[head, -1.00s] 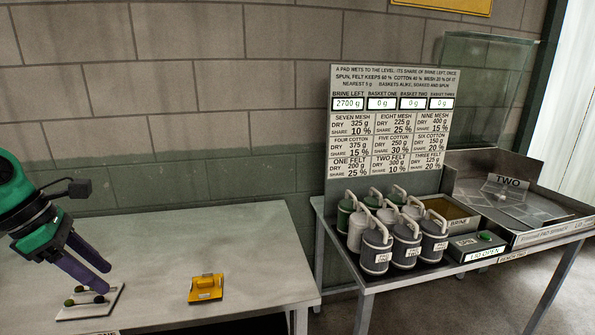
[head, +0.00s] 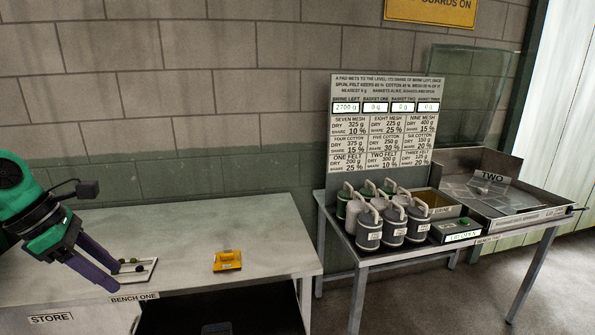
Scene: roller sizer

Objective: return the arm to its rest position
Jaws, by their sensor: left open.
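My left gripper (head: 118,275) comes in from the left on its green and black arm. Its two purple fingers are apart, with nothing seen between them. In the picture the fingertips lie over the near side of a white plate (head: 149,264) with small dark green knobs on bench one (head: 190,235). I cannot tell whether they touch the plate. My right gripper is not in view.
A yellow block (head: 227,261) lies on bench one, right of the plate. Bench two holds several handled canisters (head: 368,234), a brine tray (head: 436,203), a lid-open box (head: 456,231) and a metal basin (head: 515,209). A sign board (head: 386,120) stands behind. A dark opening (head: 250,310) shows below bench one.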

